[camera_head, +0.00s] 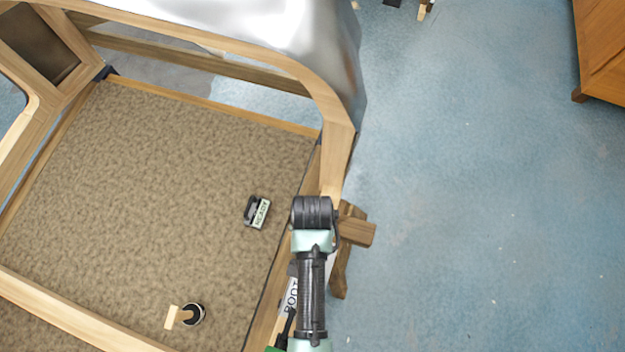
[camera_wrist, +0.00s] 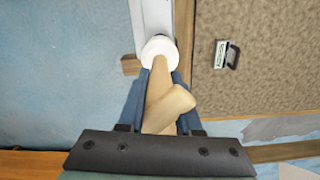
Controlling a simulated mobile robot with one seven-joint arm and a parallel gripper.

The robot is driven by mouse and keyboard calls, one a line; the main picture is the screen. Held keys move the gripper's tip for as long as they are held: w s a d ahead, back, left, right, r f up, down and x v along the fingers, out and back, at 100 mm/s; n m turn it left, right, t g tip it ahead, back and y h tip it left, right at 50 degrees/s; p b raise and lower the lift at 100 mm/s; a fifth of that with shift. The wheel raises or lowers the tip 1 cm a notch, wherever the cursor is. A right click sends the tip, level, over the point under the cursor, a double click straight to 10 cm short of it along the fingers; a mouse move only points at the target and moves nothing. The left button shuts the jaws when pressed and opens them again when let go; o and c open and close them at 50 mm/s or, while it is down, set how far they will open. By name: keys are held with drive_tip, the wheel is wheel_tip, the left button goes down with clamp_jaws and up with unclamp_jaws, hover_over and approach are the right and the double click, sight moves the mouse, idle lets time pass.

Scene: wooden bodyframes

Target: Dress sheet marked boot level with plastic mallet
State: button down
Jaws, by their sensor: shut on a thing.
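The sheet marked BOOT (camera_head: 291,295) is a pale strip along the right edge of the wooden frame, largely hidden by my arm in the head view. In the wrist view a white strip (camera_wrist: 151,14), apparently this sheet, runs up to the top edge. My gripper (camera_wrist: 160,76) is shut on the wooden handle of the plastic mallet (camera_wrist: 160,47). The mallet's round white head lies over the near end of the strip; I cannot tell whether it touches. In the head view, my arm hides the gripper and mallet.
A black-handled block with a green-white label (camera_head: 258,212) sits on the brown floor panel (camera_head: 160,190). A small dark pot with a pale wooden piece (camera_head: 192,314) stands at lower left. A wooden trestle (camera_head: 356,232) juts out beside the frame. Blue floor (camera_head: 480,200) at right is clear.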

wheel_tip(320, 180, down, 10)
drive_tip(key=b, duration=0.7)
drive_tip(key=shift+r, duration=0.15)
drive_tip(key=shift+r+p, duration=0.5)
drive_tip(key=shift+r, duration=0.05)
wheel_tip(320, 180, up, 9)
drive_tip(key=p, duration=0.8)
drive_tip(key=shift+f+p, duration=0.2)
drive_tip(key=shift+p, duration=0.2)
drive_tip(key=shift+f, duration=0.15)
